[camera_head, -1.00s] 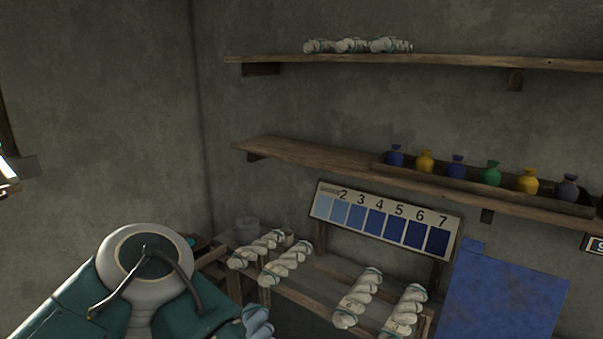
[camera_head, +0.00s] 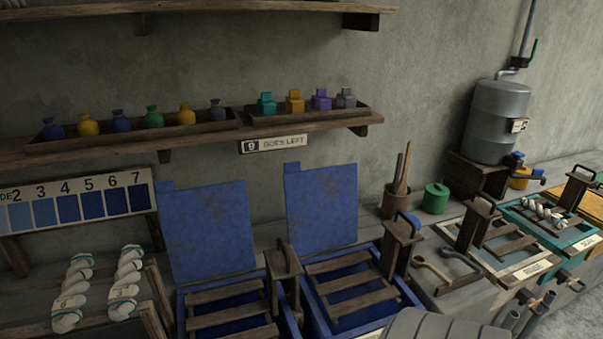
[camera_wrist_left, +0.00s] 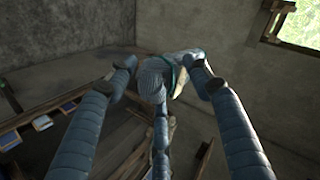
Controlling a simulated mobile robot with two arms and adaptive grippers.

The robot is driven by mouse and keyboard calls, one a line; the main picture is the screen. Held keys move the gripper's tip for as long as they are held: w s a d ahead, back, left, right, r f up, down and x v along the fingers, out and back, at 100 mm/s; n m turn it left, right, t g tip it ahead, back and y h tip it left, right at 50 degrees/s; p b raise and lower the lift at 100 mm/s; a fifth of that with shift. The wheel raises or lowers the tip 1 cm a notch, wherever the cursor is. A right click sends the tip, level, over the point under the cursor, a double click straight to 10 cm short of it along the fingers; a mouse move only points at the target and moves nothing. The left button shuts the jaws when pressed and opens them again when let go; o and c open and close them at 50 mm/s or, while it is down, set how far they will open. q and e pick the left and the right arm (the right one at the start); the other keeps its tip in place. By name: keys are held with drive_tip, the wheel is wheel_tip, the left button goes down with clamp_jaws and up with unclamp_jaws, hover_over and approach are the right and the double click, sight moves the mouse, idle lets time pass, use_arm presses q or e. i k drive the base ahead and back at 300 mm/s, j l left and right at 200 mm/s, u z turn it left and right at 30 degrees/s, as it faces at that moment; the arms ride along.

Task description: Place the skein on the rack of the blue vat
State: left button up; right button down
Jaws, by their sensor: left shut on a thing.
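My left gripper (camera_wrist_left: 160,66) shows only in the left wrist view, its fingers shut on a grey-blue skein (camera_wrist_left: 154,82) with a green tie. The fingers hide part of the skein. In the head view two blue vats stand side by side at the bottom: one left (camera_head: 183,310) and one right (camera_head: 402,290). Each has a raised blue lid behind it and wooden slats across its top, the left rack (camera_head: 228,291) and the right rack (camera_head: 345,281). No skein lies on either rack. My right gripper is not in view.
A shelf with dye jars (camera_head: 153,117) runs above the vats. A pot of sticks (camera_head: 398,200), a green tin (camera_head: 436,198) and a teal vat with a skein (camera_head: 543,212) are at the right.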

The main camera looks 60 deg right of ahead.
sight(334, 285)
drive_tip(key=k+z, duration=0.1)
drive_tip(key=z, duration=0.25)
drive_tip(key=k+l+z, duration=0.1)
drive_tip(key=z, duration=0.3)
drive_tip(key=k+l+z, duration=0.1)
drive_tip(key=z, duration=0.25)
drive_tip(key=l+z, duration=0.1)
drive_tip(key=z, duration=1.65)
